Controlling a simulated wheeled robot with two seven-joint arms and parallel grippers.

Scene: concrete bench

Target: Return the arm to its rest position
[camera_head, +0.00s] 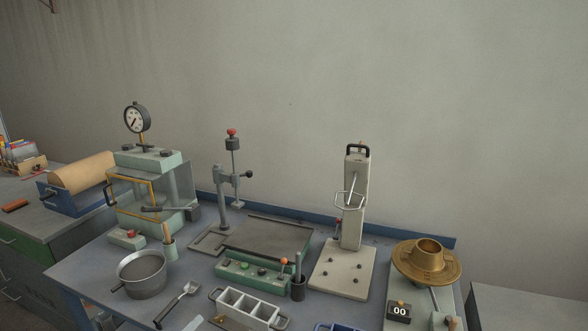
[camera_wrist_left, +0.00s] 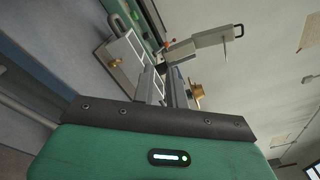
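My left gripper (camera_wrist_left: 166,80) shows in the left wrist view, beyond the dark plate and green wrist housing. Its two grey fingers stand a little apart with a narrow gap, and I see nothing held between them. The view is tilted, with the bench and its equipment beyond the fingers. In the head view I cannot make out either gripper clearly. My right gripper is not in view.
The bench (camera_head: 85,268) carries a pot (camera_head: 142,276), a gauge press (camera_head: 150,185), a green-based plate device (camera_head: 265,240), a white lever press (camera_head: 350,225), a divided tray (camera_head: 245,304) and a brass funnel-shaped piece (camera_head: 427,262). The space above them is clear.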

